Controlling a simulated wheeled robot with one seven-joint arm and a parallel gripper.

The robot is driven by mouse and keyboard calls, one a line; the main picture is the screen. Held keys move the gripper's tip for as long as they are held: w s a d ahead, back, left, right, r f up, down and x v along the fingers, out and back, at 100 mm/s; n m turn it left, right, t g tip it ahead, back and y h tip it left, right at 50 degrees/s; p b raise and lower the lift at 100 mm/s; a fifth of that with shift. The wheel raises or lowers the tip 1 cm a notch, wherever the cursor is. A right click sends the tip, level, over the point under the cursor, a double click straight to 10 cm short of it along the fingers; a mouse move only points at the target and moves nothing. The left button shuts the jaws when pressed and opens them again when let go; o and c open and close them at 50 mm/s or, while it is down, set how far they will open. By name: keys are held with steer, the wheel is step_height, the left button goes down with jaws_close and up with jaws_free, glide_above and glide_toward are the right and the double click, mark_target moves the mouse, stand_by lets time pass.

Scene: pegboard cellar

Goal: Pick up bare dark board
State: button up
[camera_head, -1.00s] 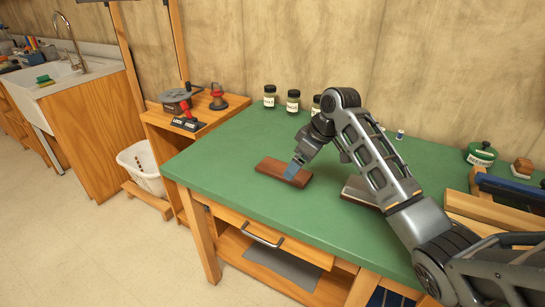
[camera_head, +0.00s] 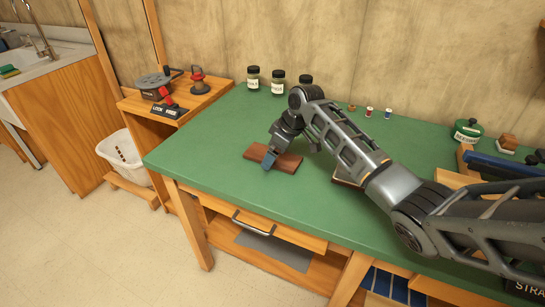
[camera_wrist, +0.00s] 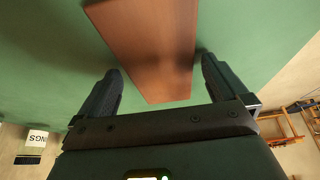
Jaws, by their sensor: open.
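The bare dark board (camera_head: 284,161) is a reddish-brown rectangular piece lying flat on the green bench top. In the wrist view the board (camera_wrist: 152,45) runs from the top edge down between my two fingers. My gripper (camera_head: 268,163) is at the board's front side and covers part of it in the head view. In the wrist view my gripper (camera_wrist: 160,88) is open, with one finger on each side of the board and a gap to each. I cannot tell how far the fingertips are above the bench.
A second board (camera_head: 345,181) lies partly hidden behind my arm. Several jars (camera_head: 278,83) and small spools (camera_head: 371,112) stand along the back. A green tin (camera_head: 467,132) and blue-and-wood items are at the right. The bench's front left (camera_head: 190,160) is clear.

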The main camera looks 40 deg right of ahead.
steer(key=c, duration=1)
steer(key=shift+c, duration=0.3)
steer(key=shift+r, duration=0.1)
